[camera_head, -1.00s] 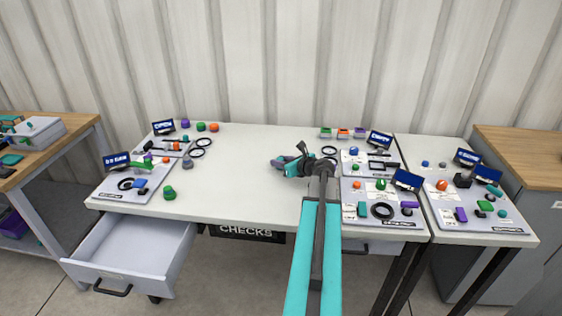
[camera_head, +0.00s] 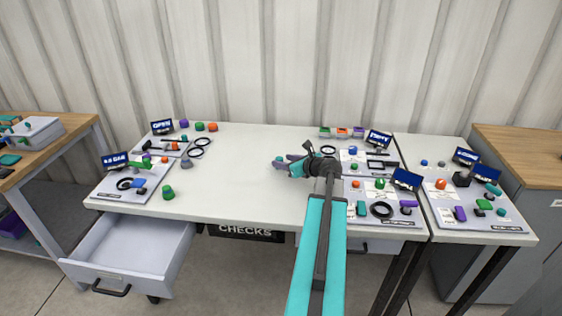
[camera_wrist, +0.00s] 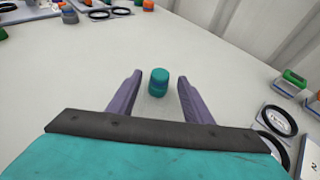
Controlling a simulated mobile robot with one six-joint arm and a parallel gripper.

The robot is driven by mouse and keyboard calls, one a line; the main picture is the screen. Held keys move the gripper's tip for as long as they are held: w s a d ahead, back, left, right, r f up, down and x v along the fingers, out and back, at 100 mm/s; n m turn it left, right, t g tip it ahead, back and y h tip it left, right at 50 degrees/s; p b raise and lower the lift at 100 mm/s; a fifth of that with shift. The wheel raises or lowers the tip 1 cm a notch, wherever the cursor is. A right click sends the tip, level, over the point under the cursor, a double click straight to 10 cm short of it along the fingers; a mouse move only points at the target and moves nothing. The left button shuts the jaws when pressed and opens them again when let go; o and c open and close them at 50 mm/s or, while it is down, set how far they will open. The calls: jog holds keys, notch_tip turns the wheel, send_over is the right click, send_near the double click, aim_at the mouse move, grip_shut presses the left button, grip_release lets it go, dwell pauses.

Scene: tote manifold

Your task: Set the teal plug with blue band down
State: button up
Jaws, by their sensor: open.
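The teal plug with a blue band (camera_wrist: 158,82) stands upright on the bare white tabletop in the wrist view. My gripper (camera_wrist: 160,88) is open, with one purple-grey finger on each side of the plug and a visible gap to both. In the head view my gripper (camera_head: 283,163) is low over the middle of the table, and a small teal bit of the plug (camera_head: 279,159) shows at its fingertips. The fingers partly hide the plug there.
The white table (camera_head: 240,190) is clear around the plug. Boards with small parts and black rings stand at the left (camera_head: 150,195) and right (camera_head: 360,209). Several coloured blocks line the back edge. An open drawer (camera_head: 140,243) juts out at the front left.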

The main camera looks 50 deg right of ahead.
jog(key=v, duration=0.8)
jog(key=shift+s, duration=0.15)
jog(key=shift+a, duration=0.1)
